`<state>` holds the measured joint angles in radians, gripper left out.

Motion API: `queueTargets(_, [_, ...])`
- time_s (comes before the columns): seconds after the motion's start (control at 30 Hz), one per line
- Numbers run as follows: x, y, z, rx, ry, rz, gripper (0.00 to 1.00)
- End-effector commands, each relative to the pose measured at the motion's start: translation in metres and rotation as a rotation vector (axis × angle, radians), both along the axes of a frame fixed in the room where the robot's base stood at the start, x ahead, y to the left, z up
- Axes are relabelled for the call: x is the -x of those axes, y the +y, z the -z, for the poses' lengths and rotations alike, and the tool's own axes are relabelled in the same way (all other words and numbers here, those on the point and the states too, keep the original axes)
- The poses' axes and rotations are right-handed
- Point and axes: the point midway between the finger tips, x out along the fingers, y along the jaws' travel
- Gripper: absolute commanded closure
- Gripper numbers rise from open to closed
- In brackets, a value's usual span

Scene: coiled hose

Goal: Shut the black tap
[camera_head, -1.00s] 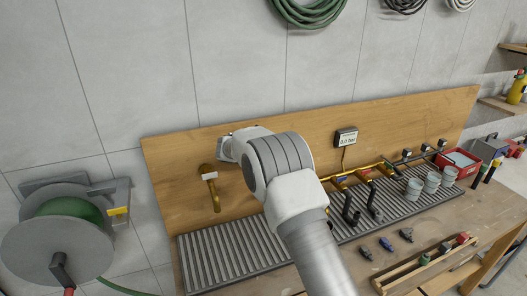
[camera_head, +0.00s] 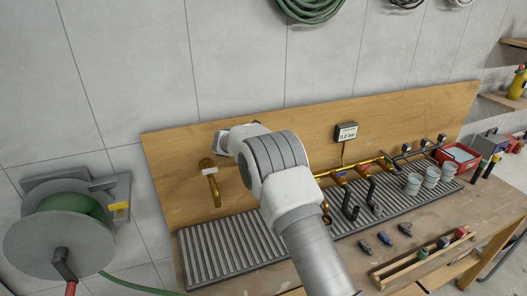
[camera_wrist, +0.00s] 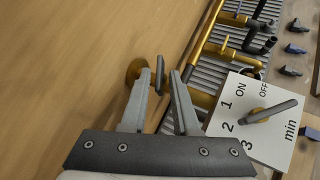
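In the wrist view a dark tap lever (camera_wrist: 160,70) stands out from a round brass base (camera_wrist: 136,72) on the wooden board. It looks like the black tap. My gripper (camera_wrist: 162,76) is open, with its two grey fingers on either side of the lever's lower end. I cannot tell whether either finger touches it. In the head view my own arm hides the gripper and this lever.
A white timer plate (camera_wrist: 258,125) with a lever stands right of the fingers. Brass pipework (camera_head: 364,168) with dark spouts runs over a ribbed tray (camera_head: 235,250). A brass spout (camera_head: 214,190) is left of my arm. A hose reel (camera_head: 50,250) stands far left.

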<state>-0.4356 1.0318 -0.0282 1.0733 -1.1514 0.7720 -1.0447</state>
Motion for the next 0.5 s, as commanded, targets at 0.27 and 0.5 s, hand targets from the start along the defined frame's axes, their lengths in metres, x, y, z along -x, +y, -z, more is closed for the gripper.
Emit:
queueTargets(0.27, [0.000,0.000,-0.022,-0.001,-0.001,0.000,0.71])
queueTargets(0.5, [0.000,0.000,-0.046,0.000,-0.001,-0.001,0.71])
